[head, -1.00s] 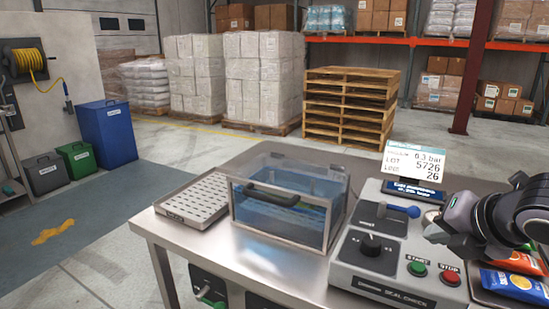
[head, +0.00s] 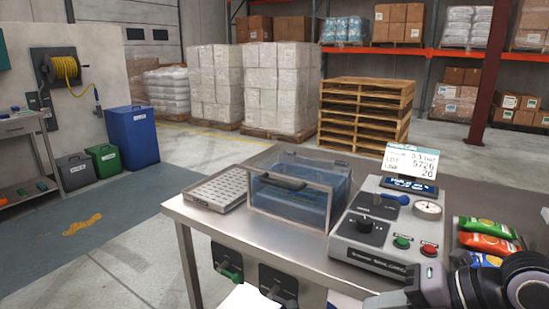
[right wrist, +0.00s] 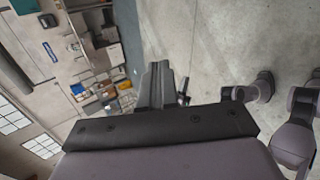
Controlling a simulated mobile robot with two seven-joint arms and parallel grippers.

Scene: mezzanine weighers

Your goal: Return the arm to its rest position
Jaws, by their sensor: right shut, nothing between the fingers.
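My right arm comes into the head view at the lower right corner. Its gripper (head: 392,299) is low there, in front of the control unit and partly cut off by the bottom edge. In the right wrist view the fingers of the right gripper (right wrist: 160,86) are together with nothing between them, and a bare grey floor lies beyond. The steel table (head: 225,233) is in front of me. My left gripper is in neither view.
On the table stand a perforated tray (head: 217,191), a clear lidded water tank (head: 290,209), a control unit (head: 365,253) with a blue-handled lever, and green (head: 483,227) and orange (head: 490,244) packets at the right. Stacked pallets (head: 365,112) stand behind. Floor left of the table is open.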

